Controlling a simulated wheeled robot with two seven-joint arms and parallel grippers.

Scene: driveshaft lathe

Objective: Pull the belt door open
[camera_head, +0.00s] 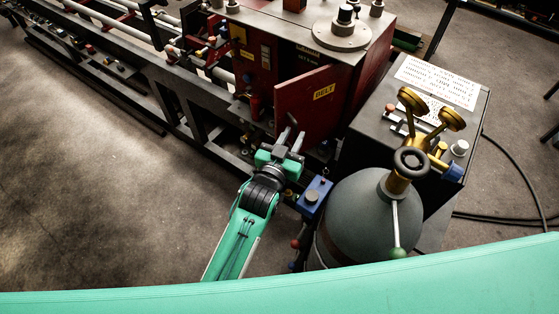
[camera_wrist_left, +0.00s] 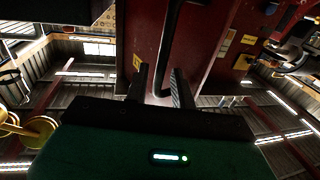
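The belt door (camera_head: 312,105) is a red panel with a yellow BELT label, on the red machine housing in the head view. It stands at an angle out from the housing front. My left gripper (camera_head: 291,139) is at the door's lower left edge. In the left wrist view a dark bar-shaped handle (camera_wrist_left: 169,45) runs down between the two fingers of my left gripper (camera_wrist_left: 159,88). The fingers are apart, with gaps visible beside the handle; I see no firm contact. My right gripper is in neither view.
A grey gas cylinder (camera_head: 355,220) with brass gauges stands right of my left gripper. A blue box (camera_head: 314,195) sits close beside the gripper. The lathe bed (camera_head: 130,65) extends to the upper left. Open floor (camera_head: 90,190) lies at the left.

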